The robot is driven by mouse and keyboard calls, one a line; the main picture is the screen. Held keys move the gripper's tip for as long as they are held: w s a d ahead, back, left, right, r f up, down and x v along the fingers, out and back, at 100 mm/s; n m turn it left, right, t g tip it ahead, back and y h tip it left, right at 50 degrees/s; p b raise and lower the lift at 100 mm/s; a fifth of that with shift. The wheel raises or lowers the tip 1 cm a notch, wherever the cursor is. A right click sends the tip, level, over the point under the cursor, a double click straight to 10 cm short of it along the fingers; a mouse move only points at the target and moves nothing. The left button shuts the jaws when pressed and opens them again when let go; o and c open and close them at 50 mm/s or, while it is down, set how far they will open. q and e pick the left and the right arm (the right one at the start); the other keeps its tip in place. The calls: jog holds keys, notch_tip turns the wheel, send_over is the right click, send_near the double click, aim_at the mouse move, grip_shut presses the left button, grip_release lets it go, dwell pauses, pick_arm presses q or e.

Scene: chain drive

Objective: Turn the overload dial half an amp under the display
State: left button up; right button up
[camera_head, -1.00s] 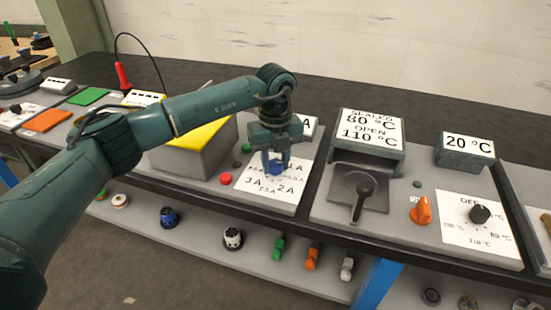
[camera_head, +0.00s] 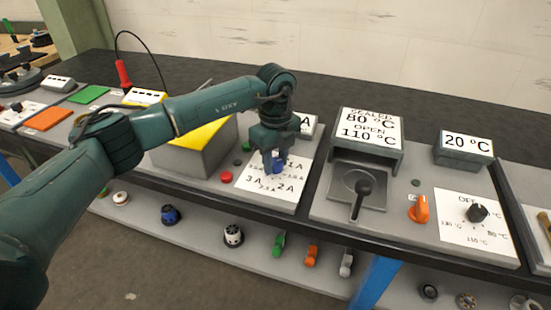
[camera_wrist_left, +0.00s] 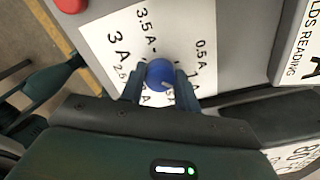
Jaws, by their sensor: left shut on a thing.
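The overload dial is a blue round knob (camera_head: 279,168) on a white scale card (camera_head: 255,185) marked in amps. My left gripper (camera_head: 275,162) is over it from above and shut on it. In the left wrist view the knob (camera_wrist_left: 158,71) sits between the two fingers (camera_wrist_left: 162,79). A short pale mark shows on its near side; the value it points to is hidden by my gripper. Labels 0.5 A, 3 A and 3.5 A are readable there. The display (camera_head: 306,124) behind is mostly covered by my arm; only an "A" shows.
A red button (camera_head: 226,177) and a grey box with a yellow top (camera_head: 195,150) stand left of the card. To the right are a heater unit with a black lever (camera_head: 363,190), an orange switch (camera_head: 419,209) and a black dial (camera_head: 477,212).

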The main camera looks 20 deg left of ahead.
aim_at(275, 162)
pick_arm(q)
jog(key=o, duration=1)
jog(key=shift+c, duration=0.2)
pick_arm(e)
jog(key=shift+r, duration=0.1)
pick_arm(q)
jog(key=shift+r, duration=0.15)
notch_tip(275, 162, up, 13)
jog(key=shift+b, duration=0.45)
pick_arm(e)
jog(key=shift+w+f, duration=0.1)
jog(key=shift+f, duration=0.1)
